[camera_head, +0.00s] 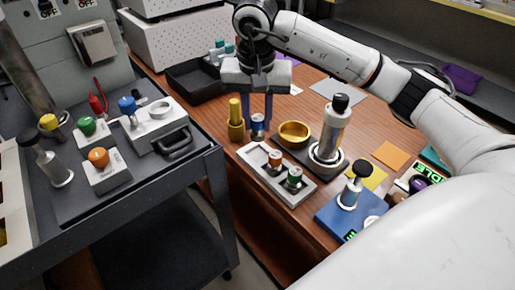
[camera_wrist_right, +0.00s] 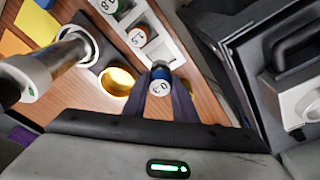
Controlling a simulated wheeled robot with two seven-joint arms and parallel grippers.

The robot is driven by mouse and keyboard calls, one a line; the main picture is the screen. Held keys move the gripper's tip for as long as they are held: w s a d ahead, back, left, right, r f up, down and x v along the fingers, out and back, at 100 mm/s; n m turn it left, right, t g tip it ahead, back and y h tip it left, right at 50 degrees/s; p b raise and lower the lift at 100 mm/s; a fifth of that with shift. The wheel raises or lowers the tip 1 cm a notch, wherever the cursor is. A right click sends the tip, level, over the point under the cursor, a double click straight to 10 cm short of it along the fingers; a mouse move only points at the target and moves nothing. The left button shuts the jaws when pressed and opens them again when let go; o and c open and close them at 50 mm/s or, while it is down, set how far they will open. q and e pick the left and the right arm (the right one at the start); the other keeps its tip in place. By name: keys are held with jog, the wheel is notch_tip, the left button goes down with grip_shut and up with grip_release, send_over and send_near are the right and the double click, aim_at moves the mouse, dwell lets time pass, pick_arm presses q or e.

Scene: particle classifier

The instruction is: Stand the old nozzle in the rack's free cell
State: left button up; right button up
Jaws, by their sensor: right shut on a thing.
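My right gripper (camera_head: 257,124) points down over the wooden table, its fingers shut on a nozzle with a blue band (camera_head: 257,122). The wrist view shows this nozzle (camera_wrist_right: 160,86) between the dark fingers (camera_wrist_right: 160,95), its white numbered top facing the camera. The grey rack (camera_head: 297,192) lies just in front of the gripper. It holds an orange-banded nozzle (camera_head: 275,158) and a green-banded nozzle (camera_head: 294,176); its cell at the far left end looks empty. The held nozzle is beyond that end, apart from the rack. Whether it touches the table is unclear. My left gripper is not visible.
A yellow cylinder (camera_head: 236,118) stands close left of the gripper, a brass bowl (camera_head: 294,134) close right. A black tray (camera_head: 194,80) lies behind. A grey cart (camera_head: 130,190) with knobbed fixtures stands left.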

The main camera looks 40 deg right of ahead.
aim_at(257, 133)
jog(key=shift+f, duration=3.2)
jog(key=shift+f, duration=0.1)
jog(key=o, duration=1.1)
jog(key=r, duration=0.4)
jog(key=s+r, duration=0.1)
jog(key=r, duration=0.3)
jog(key=a+r, duration=0.1)
jog(key=r, duration=0.3)
jog(key=shift+s+a+p, duration=0.1)
jog(key=shift+s+p, duration=0.1)
jog(key=shift+p, duration=0.2)
